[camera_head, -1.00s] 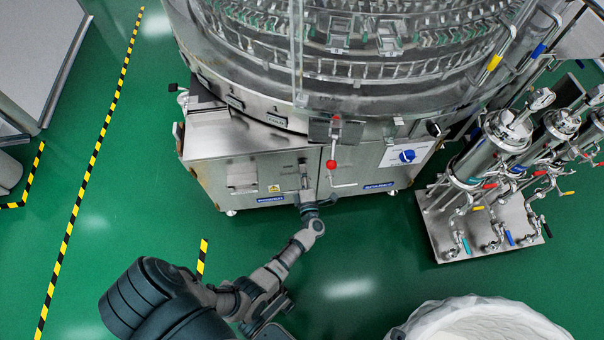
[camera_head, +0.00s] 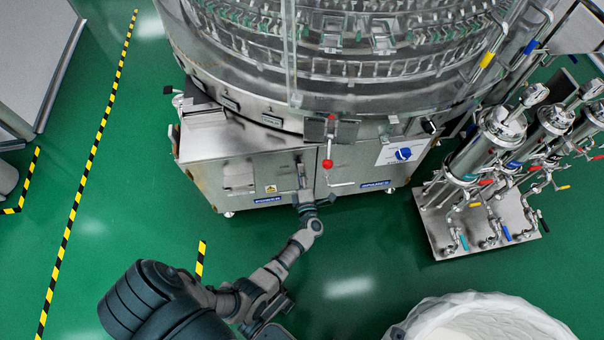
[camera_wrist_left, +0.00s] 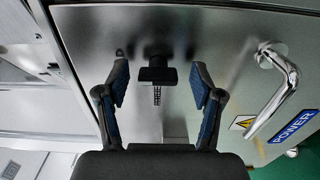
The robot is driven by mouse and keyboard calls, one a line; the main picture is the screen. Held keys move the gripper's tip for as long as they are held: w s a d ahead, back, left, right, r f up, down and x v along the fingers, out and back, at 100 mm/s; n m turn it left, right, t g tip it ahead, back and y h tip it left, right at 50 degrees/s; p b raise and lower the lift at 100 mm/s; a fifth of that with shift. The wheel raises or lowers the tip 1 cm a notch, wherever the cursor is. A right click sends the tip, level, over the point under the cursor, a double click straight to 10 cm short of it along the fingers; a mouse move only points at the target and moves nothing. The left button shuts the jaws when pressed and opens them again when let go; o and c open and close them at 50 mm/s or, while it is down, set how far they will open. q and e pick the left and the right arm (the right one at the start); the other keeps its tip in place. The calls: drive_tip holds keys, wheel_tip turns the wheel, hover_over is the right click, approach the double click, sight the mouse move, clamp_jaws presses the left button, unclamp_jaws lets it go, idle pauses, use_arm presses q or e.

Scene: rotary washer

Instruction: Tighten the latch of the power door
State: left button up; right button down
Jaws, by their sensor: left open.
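The power door (camera_head: 265,178) is a steel panel on the front of the washer, with a blue POWER label (camera_head: 268,200) low on it. In the left wrist view the label (camera_wrist_left: 293,126) is at the right, beside a chrome handle (camera_wrist_left: 283,90). The latch (camera_wrist_left: 157,71) is a small dark knob on the steel panel. My left gripper (camera_wrist_left: 159,82) is open, with its two fingers on either side of the latch and apart from it. In the head view my left gripper (camera_head: 312,203) reaches the door's lower right part. My right gripper is not in view.
Steel filter housings (camera_head: 490,150) stand on a platform at the right. A white tub (camera_head: 480,318) is at the lower right.

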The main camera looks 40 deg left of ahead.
use_arm(q)
drive_tip(key=v, duration=1.2)
drive_tip(key=shift+f, duration=0.1)
